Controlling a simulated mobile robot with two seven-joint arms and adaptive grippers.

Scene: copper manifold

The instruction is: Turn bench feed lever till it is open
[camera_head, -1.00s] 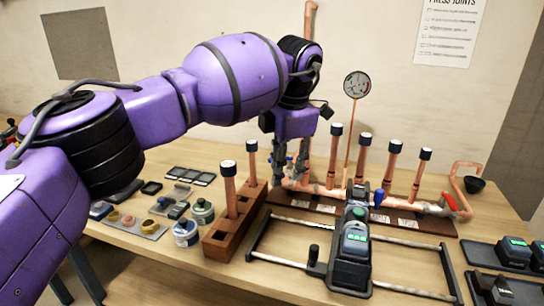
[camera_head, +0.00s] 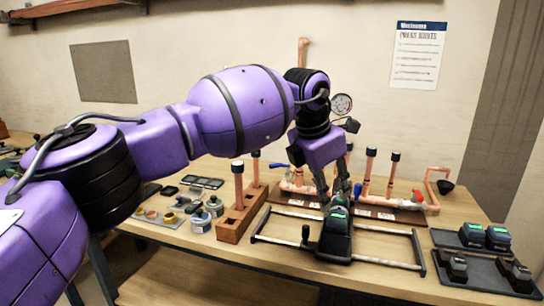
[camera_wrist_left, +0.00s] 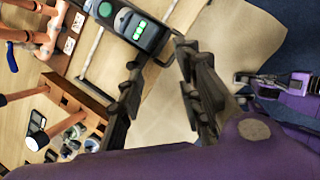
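The copper manifold (camera_head: 379,205) stands on the wooden bench. Another blue handle (camera_head: 278,166) shows at the left end. I cannot tell which is the bench feed lever. My left gripper (camera_head: 339,193) points down by the press tool (camera_head: 336,232). Its fingers (camera_wrist_left: 157,58) are apart and empty. My right gripper (camera_wrist_left: 241,88) appears blurred in the wrist view.
The tool stands in a dark rail frame (camera_head: 385,262) in front of the manifold. A wooden block (camera_head: 230,228) with upright pipes and several small tins (camera_head: 200,222) are left. Dark trays (camera_head: 480,272) with battery packs are right. Capped pipes (camera_head: 393,172) rise from the manifold.

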